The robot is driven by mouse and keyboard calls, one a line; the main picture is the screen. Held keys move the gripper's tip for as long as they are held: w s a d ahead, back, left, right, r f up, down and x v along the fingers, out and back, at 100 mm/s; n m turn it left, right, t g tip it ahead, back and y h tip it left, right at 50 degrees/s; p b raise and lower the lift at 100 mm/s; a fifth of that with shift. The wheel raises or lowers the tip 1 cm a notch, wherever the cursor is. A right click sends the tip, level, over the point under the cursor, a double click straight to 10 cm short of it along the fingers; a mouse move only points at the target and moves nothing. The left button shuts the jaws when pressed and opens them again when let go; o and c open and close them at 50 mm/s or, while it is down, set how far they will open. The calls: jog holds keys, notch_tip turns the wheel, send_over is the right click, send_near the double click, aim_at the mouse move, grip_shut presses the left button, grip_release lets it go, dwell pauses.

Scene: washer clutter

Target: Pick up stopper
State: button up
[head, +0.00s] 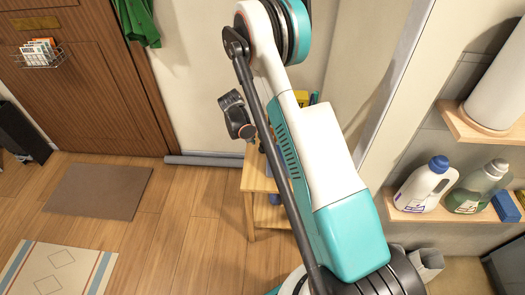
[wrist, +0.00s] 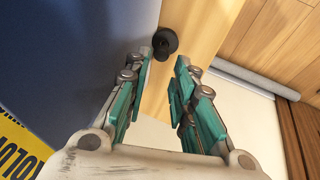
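A small round black stopper (wrist: 165,42) sits on a light wooden surface (wrist: 205,20) in the upper middle of the wrist view. My gripper (wrist: 165,62) is open, with its two teal-padded fingers apart and nothing held between them. The stopper shows just past the fingertips, nearer the left one; I cannot tell whether that fingertip touches it. In the head view, my arm hides the gripper, and I cannot make out the stopper.
A large dark blue surface (wrist: 70,50) fills the wrist view's left, beside a yellow lettered item (wrist: 20,155). In the head view, the small wooden table (head: 257,181) is partly behind my arm. A shelf (head: 455,214) with bottles stands right. Floor at left is mostly clear.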

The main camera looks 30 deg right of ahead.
aim_at(261, 144)
jog(key=shift+a+b+x, duration=0.2)
jog(key=shift+b+x, duration=1.3)
jog(key=shift+x, duration=1.35)
jog(key=shift+s, duration=0.15)
grip_shut()
